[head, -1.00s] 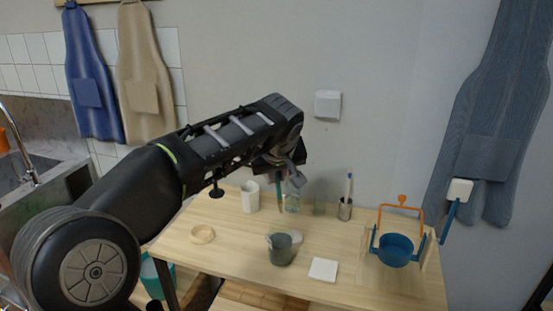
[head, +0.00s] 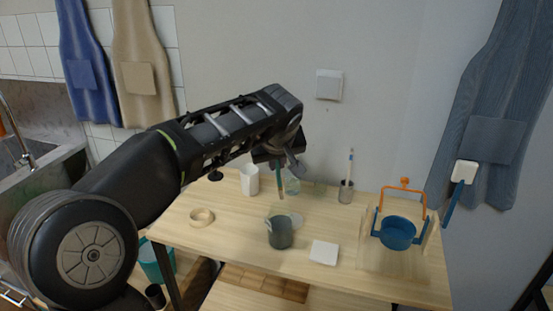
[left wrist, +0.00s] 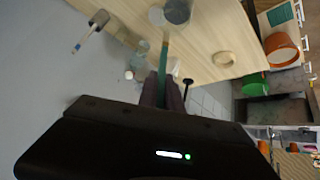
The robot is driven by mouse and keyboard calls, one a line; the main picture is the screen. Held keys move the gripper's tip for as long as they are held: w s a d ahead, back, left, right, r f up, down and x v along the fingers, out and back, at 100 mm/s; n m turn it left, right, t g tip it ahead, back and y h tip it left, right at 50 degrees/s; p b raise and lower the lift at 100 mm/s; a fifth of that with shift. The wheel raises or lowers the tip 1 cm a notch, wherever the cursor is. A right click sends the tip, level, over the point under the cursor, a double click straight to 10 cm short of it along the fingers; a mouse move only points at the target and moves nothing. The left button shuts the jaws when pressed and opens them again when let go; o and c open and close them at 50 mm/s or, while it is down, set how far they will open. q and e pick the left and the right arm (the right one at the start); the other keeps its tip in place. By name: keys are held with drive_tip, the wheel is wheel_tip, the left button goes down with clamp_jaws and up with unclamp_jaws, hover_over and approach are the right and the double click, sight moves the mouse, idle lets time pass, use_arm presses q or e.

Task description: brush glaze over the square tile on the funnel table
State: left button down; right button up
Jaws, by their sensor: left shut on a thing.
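The white square tile (head: 324,252) lies flat near the front of the wooden table (head: 215,245), left of the blue funnel (head: 397,233) in its orange-handled stand. My left gripper (head: 278,160) is shut on a brush with a teal handle (head: 279,181), held above the table with its lower end pointing down. In the left wrist view the handle (left wrist: 164,55) runs out from between the gripper fingers (left wrist: 163,92). A dark grey cup (head: 280,234) stands below the brush; I cannot tell whether the brush tip is inside it. My right gripper is not in view.
A white cup (head: 249,180), a clear glass (head: 292,187) and a holder with a brush (head: 346,190) stand toward the back. A wooden ring (head: 201,217) lies at the left. A white-headed tool (head: 464,172) with a blue handle is at the right.

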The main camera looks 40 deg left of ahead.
use_arm(q)
wheel_tip(320, 180, down, 10)
drive_tip(key=b, duration=0.8)
drive_tip(key=shift+b, duration=0.3)
drive_tip(key=shift+r, duration=0.15)
drive_tip(key=shift+r+p, duration=3.65)
drive_tip(key=shift+r, duration=1.65)
drive_tip(key=shift+r+p, duration=1.4)
drive_tip(key=shift+r, duration=0.6)
